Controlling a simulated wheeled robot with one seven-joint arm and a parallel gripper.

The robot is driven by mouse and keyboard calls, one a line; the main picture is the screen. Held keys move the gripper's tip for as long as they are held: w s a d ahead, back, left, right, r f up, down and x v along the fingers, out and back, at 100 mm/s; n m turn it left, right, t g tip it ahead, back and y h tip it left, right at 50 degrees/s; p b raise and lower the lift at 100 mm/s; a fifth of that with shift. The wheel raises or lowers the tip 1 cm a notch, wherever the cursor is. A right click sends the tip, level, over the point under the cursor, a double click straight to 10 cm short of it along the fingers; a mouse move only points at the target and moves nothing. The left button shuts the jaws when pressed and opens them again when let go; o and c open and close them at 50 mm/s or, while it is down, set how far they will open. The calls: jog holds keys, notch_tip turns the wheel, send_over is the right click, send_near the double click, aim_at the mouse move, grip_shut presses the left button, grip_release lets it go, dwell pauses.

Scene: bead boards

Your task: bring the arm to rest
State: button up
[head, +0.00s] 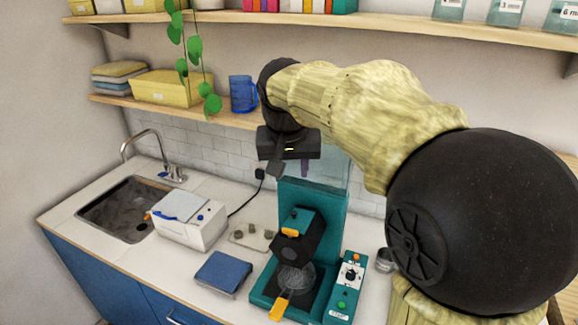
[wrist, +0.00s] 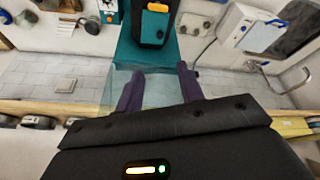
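My gripper (head: 291,168) hangs from my raised arm, above and beside the tall back of a teal machine (head: 303,209) in the head view. In the wrist view its two purple fingers (wrist: 160,72) stand apart with nothing held between them. The machine (wrist: 125,53) and its clear tank (wrist: 150,90) show beyond the fingers there. I cannot tell the exact gap between the fingers and the tank.
The counter (head: 190,298) holds a white box-shaped device (head: 190,230), a blue block (head: 223,272) and a metal cup (head: 385,260). A sink (head: 125,210) is at left. A shelf with a blue jug (head: 243,94) and hanging plant (head: 194,48) is close to my arm.

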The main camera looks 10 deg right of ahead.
jog(key=s+f+n, duration=0.1)
jog(key=s+f, duration=0.3)
jog(key=f, duration=0.3)
jog(key=s+d+f+g+y, duration=0.1)
jog(key=s+f, duration=0.4)
jog(key=f, duration=0.3)
jog(key=s+d+f+n, duration=0.1)
jog(key=s+f, duration=0.4)
jog(key=f, duration=0.3)
jog(key=shift+s+n, duration=0.25)
jog(key=shift+n, duration=0.05)
jog(key=shift+d, duration=0.1)
dwell(0.4)
